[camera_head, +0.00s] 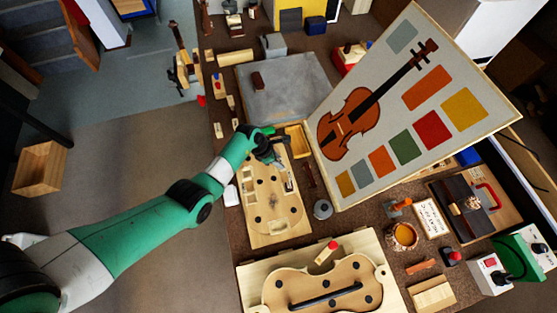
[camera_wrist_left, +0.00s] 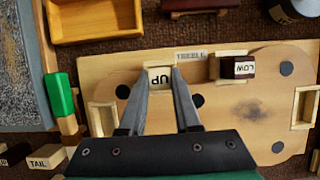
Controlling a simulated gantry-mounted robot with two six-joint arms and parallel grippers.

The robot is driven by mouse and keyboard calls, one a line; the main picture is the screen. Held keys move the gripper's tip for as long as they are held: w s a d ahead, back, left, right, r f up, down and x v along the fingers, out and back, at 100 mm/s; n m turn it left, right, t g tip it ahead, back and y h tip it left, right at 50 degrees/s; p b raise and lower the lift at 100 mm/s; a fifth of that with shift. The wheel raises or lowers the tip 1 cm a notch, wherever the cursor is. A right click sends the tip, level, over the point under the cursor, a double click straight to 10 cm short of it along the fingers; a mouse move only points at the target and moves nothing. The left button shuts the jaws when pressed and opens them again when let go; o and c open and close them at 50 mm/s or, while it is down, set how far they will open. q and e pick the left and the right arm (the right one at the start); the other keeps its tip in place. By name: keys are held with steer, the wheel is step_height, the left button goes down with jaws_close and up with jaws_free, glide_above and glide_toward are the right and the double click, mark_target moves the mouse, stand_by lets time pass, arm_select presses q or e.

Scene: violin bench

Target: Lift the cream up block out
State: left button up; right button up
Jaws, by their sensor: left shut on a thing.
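The cream block marked UP (camera_wrist_left: 160,78) sits between the fingertips of my left gripper (camera_wrist_left: 162,84) in the left wrist view. The gripper is shut on it. The block is at the top edge of the violin-shaped wooden form, beside the TREBLE label (camera_wrist_left: 191,55); I cannot tell whether it is clear of its recess. In the head view my left gripper (camera_head: 272,152) is over the far end of the form board (camera_head: 265,236), and the block is hidden there. My right gripper is not in view.
A dark block marked LOW (camera_wrist_left: 238,68) sits in another recess to the right. A wooden tray (camera_wrist_left: 98,38) lies beyond the board, and a green block (camera_wrist_left: 59,95) stands left. A large violin picture panel (camera_head: 350,185) leans close by on the right.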

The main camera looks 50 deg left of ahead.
arm_select(q)
jaws_close()
steer(key=shift+r+p, duration=0.7)
steer(key=shift+p, duration=0.1)
stand_by(0.7)
steer(key=shift+r+p, duration=2.55)
steer(key=shift+p, duration=0.1)
step_height(320, 180, up, 7)
steer(key=p, duration=0.7)
